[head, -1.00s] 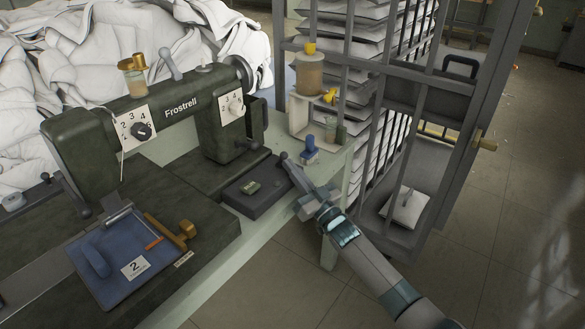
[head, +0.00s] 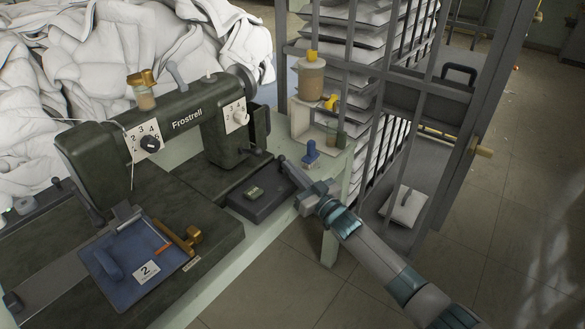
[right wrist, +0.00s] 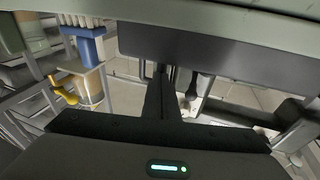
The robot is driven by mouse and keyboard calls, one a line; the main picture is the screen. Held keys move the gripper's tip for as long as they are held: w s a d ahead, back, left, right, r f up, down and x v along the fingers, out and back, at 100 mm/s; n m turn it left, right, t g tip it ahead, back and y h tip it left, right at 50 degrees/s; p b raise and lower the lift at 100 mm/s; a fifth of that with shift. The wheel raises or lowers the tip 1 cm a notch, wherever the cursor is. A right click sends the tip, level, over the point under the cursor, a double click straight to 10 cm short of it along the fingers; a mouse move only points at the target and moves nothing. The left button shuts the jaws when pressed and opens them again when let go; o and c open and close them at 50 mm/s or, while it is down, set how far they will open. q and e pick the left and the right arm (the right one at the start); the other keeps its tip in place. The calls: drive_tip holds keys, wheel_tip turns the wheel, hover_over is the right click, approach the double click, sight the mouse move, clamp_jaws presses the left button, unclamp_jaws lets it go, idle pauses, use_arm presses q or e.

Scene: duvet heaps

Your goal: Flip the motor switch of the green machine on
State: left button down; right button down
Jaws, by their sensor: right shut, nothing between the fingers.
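The green machine (head: 190,118) is a dark green sewing machine marked Frostrell, standing on a pale table at the left of the head view. A low dark box (head: 276,203) sits at the table's right edge, with a small olive-green switch (head: 255,192) on top. My right gripper (head: 284,163) reaches in from the lower right. It is shut and empty, its dark fingers beside the box's right end; contact cannot be told. In the right wrist view the shut fingers (right wrist: 160,75) point at the grey side of a box (right wrist: 215,50). My left gripper is not in view.
A blue brush (head: 311,155) and a shelf with jars stand just behind the gripper. A barred cage (head: 375,110) with stacked white bundles is at the right. White duvets (head: 180,40) heap behind.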

sight(282, 158)
drive_tip(key=shift+w+a+r, duration=0.3)
drive_tip(key=shift+a+r, duration=0.15)
drive_tip(key=shift+r, duration=0.1)
drive_tip(key=shift+w+a+r+b, duration=0.3)
drive_tip(key=shift+w+a+b, duration=0.1)
drive_tip(key=shift+a, duration=0.1)
drive_tip(key=shift+r, duration=0.15)
